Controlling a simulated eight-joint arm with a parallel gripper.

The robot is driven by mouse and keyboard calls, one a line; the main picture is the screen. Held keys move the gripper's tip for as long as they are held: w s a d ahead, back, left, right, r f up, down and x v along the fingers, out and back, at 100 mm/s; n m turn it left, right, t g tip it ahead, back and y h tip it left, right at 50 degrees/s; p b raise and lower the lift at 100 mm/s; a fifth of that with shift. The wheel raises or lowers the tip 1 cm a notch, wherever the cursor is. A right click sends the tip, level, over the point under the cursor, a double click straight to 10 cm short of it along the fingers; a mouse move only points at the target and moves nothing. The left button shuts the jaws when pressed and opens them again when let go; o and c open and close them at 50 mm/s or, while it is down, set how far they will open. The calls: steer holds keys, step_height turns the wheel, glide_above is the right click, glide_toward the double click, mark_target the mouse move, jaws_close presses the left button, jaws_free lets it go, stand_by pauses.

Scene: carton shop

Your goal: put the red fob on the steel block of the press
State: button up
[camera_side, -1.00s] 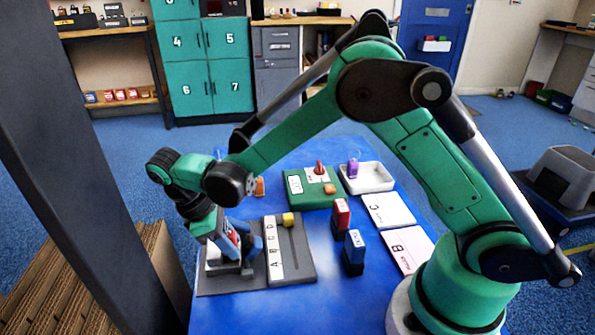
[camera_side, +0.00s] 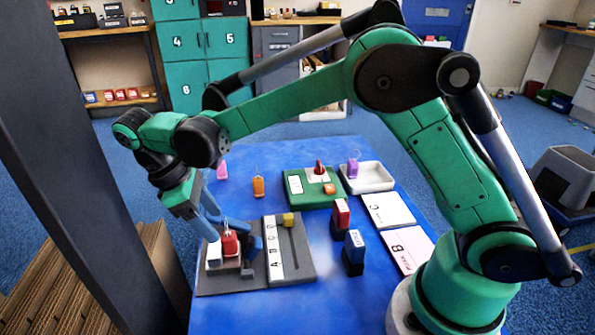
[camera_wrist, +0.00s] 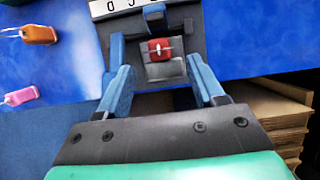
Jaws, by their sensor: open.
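The red fob (camera_side: 230,242) stands on the pale steel block (camera_side: 214,255) of the press (camera_side: 225,284) at the table's left front. In the wrist view the red fob (camera_wrist: 160,49) shows from above, with the grey steel block (camera_wrist: 163,71) under it. Its ring shows on top in the side view. My gripper (camera_side: 212,226) is open and empty, just above and to the left of the fob. In the wrist view the blue fingers of my gripper (camera_wrist: 161,78) are spread either side of the block, apart from the fob.
A lettered slide board (camera_side: 302,272) with a yellow knob adjoins the press. Orange (camera_side: 258,187) and pink (camera_side: 222,170) fobs lie behind. A green box (camera_side: 309,201) and white tray (camera_side: 372,187) stand farther back.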

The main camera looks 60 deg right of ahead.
steer(key=v, duration=0.6)
steer(key=s+d+r+m+t+y, duration=0.2)
steer(key=s+d+r+m+t, duration=0.15)
steer(key=d, duration=0.25)
steer(key=s+d+f+m+t+y, duration=0.1)
steer(key=s+d+f+m+t, duration=0.2)
steer(key=s+t, duration=0.4)
steer(key=shift+d+f+m, duration=0.3)
steer(key=shift+d+m, duration=0.5)
steer(key=shift+m, duration=0.45)
steer(key=o, duration=0.4)
steer(key=shift+w+r, duration=0.1)
steer(key=shift+r, duration=0.05)
steer(key=shift+o, duration=0.9)
steer(key=w+d+r+m+g+y, duration=0.1)
steer(key=w+d+r+m+g, duration=0.2)
steer(key=r, duration=0.7)
steer(key=shift+m+y, duration=0.3)
steer(key=shift+m, duration=0.5)
step_height(320, 180, up, 9)
steer(key=d+m+g+y, duration=0.3)
steer(key=m, duration=0.1)
steer(key=x, duration=1)
steer(key=shift+w+a, duration=0.2)
steer(key=shift+a, duration=0.05)
